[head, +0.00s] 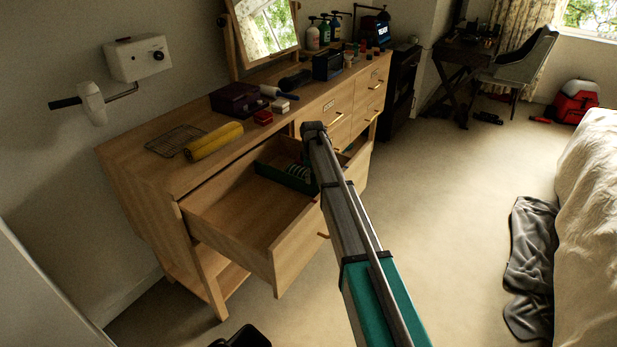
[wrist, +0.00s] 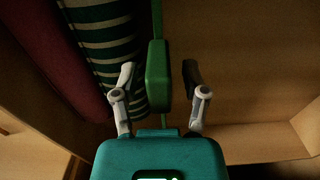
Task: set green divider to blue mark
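The green divider (wrist: 158,76) shows in the wrist view as a thin green panel with a thicker green grip block. My gripper (wrist: 158,78) is open, with one finger on each side of this block. A gap shows between the block and each finger. In the head view the green divider (head: 285,178) shows partly inside the open drawer (head: 228,207), behind my arm. My gripper is hidden there by my arm. I see no blue mark in either view.
Green-striped cloth (wrist: 108,45) and a dark red item (wrist: 55,60) lie left of the divider. Right of it the drawer floor (wrist: 255,75) is bare.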

